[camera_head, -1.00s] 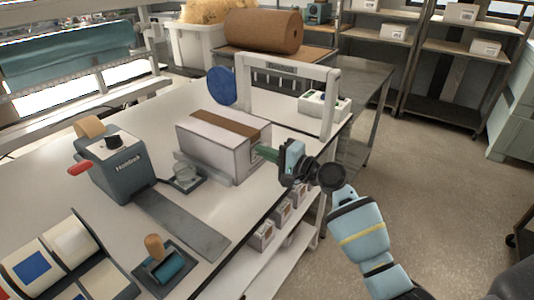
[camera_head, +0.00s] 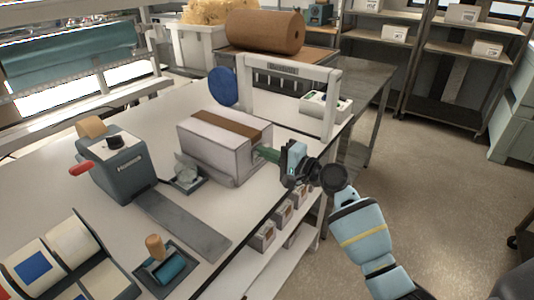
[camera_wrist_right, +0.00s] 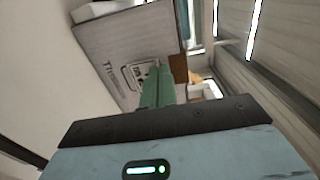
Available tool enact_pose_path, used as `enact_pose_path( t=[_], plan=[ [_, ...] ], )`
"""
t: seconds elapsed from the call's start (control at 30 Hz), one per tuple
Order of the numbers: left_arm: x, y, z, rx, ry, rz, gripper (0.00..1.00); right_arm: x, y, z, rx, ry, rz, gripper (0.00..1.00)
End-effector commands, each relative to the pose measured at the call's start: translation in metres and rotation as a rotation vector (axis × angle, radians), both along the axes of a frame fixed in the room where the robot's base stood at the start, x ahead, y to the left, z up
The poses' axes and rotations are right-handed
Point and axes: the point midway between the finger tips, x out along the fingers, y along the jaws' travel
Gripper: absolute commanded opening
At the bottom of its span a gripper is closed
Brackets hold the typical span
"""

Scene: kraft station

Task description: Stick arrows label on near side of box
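The white box (camera_head: 205,150) with a brown tape strip along its top (camera_head: 228,121) stands closed on the white table. In the right wrist view the box face (camera_wrist_right: 110,52) fills the upper left, with dark print and a small outlined mark (camera_wrist_right: 135,74) by the fingertips; I cannot tell whether that mark is a separate label. My right gripper (camera_head: 268,154) is at the box's right end, its green fingers together and their tips at or touching the face. They also show in the wrist view (camera_wrist_right: 158,85). My left gripper is out of view.
A grey tape dispenser (camera_head: 112,170) with a red handle, a small dish (camera_head: 187,181) and a roller tool on a tray (camera_head: 165,270) stand left and front. Label rolls (camera_head: 65,245) are front left. A white frame (camera_head: 332,100) stands behind the box.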

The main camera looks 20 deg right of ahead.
Motion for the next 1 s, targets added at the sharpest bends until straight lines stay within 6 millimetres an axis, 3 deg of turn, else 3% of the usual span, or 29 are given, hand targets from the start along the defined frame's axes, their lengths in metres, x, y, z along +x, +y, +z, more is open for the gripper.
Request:
enact_pose_path(
  t=[0.87,1.0],
  plan=[
    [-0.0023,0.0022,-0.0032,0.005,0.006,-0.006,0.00,0.0062,0.0051,0.0000,0.000,0.000,0.000,0.00],
    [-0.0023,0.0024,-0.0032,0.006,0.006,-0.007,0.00,0.0061,0.0050,0.0000,0.000,0.000,0.000,0.19]
  ],
)
